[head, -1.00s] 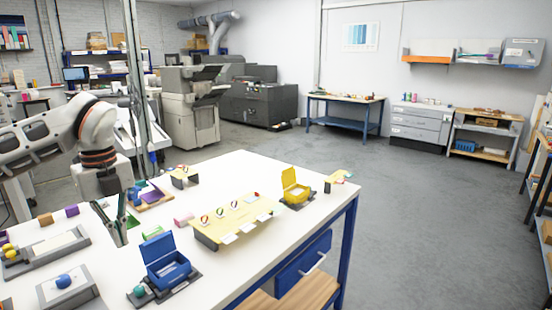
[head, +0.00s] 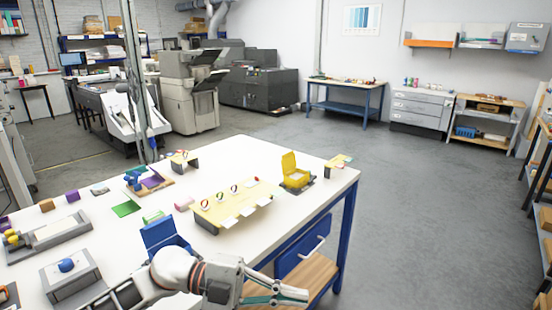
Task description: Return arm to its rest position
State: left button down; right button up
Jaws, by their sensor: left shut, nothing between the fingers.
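My left arm reaches in from the bottom of the head view and lies low across the front edge of the white table. Its left gripper (head: 290,293) points right, just off the table's front edge, in front of the wooden lower shelf. Its fingers are together with nothing between them. The arm hides the lower part of an open blue box (head: 160,234) on the table. My right gripper is not in the view.
The white table (head: 262,229) carries a yellow board with rings (head: 232,205), an open yellow box (head: 297,171) and a grey block with a blue knob (head: 70,277). A blue drawer (head: 304,251) sits under the tabletop. Floor to the right (head: 420,220) is clear.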

pick_arm(q)
jog(key=w+a+f+n+t+h, duration=0.1)
jog(key=w+a+n+t, duration=0.15)
jog(key=n+t, duration=0.5)
jog(key=w+a+f+n+t, duration=0.2)
jog(key=w+n+t, duration=0.1)
jog(key=n+t, duration=0.4)
jog(key=a+f+n+t+y, duration=0.5)
jog(key=a+f+n+y, duration=0.35)
jog(key=f, duration=0.35)
jog(key=s+a+f+n+g+y, duration=0.3)
jog(key=s+a+f, duration=0.3)
jog(key=f, duration=0.5)
jog(key=s+a+f+n+g+y, duration=0.2)
jog(key=s+a+f, duration=0.4)
jog(key=s+f, duration=0.4)
jog(key=shift+s+a+f+n+g+y, duration=0.4)
jog(key=shift+f+g+y, duration=0.2)
jog(key=shift+y, duration=0.65)
jog(key=shift+w, duration=0.15)
